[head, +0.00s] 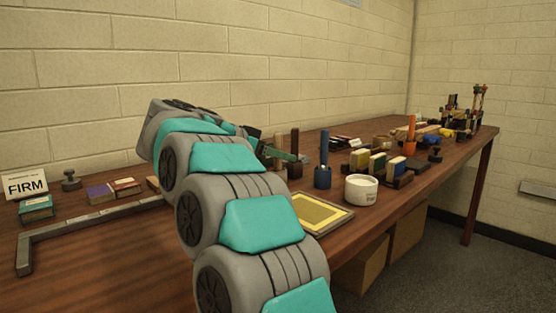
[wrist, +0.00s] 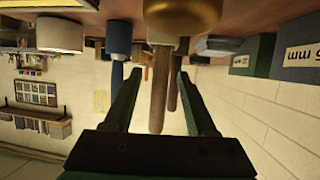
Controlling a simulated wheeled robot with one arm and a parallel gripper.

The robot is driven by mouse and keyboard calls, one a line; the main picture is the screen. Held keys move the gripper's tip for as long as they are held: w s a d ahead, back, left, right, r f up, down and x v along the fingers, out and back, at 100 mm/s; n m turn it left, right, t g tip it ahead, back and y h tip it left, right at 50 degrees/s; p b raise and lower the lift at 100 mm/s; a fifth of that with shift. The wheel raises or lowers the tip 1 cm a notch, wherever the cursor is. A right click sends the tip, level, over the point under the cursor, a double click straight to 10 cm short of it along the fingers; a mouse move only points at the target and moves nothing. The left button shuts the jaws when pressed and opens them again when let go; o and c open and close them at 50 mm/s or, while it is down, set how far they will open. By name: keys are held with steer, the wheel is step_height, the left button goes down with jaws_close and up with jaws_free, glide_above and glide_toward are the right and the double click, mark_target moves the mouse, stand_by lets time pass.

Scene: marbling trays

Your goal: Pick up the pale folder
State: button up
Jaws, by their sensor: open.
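I cannot pick out the pale folder for certain in either view; my arm hides part of the table in the head view. My gripper (wrist: 159,74) is open, its two dark green fingers spread apart in the upside-down wrist view. A wooden handle with a rounded brass-coloured end (wrist: 184,14) shows between and beyond the fingers, with another brown handle (wrist: 172,92) behind it. I cannot tell how far off they are. In the head view my gripper (head: 300,157) is over the table's middle, near an upright brown handle (head: 294,143).
Several blocks, an orange-handled tool (head: 411,130) and other items crowd the right. A FIRM card (head: 25,184) and metal square (head: 100,216) are at left.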

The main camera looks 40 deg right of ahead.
steer(key=shift+x, duration=1.3)
jaws_close()
